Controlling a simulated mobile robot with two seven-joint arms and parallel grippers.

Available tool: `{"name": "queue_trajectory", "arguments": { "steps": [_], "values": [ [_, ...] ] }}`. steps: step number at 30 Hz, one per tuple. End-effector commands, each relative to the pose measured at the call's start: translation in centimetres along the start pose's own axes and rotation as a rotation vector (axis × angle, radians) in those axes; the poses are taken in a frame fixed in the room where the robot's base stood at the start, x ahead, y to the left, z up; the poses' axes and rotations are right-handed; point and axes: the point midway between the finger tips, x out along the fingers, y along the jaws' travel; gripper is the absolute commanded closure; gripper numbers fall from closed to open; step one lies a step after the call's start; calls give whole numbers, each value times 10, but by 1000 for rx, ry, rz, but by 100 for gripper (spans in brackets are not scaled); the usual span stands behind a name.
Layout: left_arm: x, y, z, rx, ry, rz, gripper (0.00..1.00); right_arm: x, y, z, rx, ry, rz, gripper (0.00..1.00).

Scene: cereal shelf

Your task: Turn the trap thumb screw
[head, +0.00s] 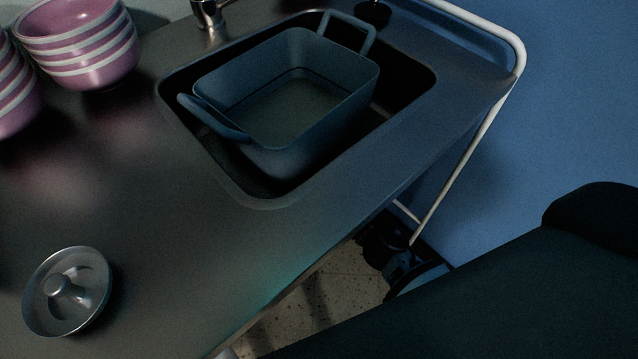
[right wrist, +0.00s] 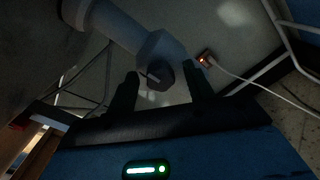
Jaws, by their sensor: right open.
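In the right wrist view, a pale grey pipe (right wrist: 112,22) runs to a many-sided fitting (right wrist: 160,47) with a dark end face. A small light bar (right wrist: 151,77) shows at that face; it looks like the trap thumb screw, but the picture is too dark to be sure. My right gripper (right wrist: 161,70) is open, with one dark finger on either side of the fitting's end. I cannot tell whether either finger touches it. The head view shows the sink (head: 262,203) from above; the trap is hidden there. My left gripper is not in view.
A blue-grey pot (head: 300,150) sits in the sink. Pink bowls (head: 95,60) and a round metal lid (head: 68,290) stand on the counter. Under the sink are a lit socket (right wrist: 206,59), a white cable (right wrist: 262,88) and white frame bars. A white rail (head: 470,165) edges the counter.

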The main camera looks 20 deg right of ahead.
Motion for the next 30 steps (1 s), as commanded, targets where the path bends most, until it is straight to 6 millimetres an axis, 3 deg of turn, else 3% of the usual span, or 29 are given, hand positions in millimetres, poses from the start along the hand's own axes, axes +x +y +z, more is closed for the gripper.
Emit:
{"name": "queue_trajectory", "arguments": {
  "steps": [2,12,22,30],
  "values": [
    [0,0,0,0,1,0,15,0,0,0,0,0,0,48],
    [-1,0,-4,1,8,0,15,0,0,0,0,0,1,92],
    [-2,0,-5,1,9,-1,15,0,0,0,46,0,1,93],
    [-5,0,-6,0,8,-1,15,0,0,1,216,1,1,93]
  ]
}}
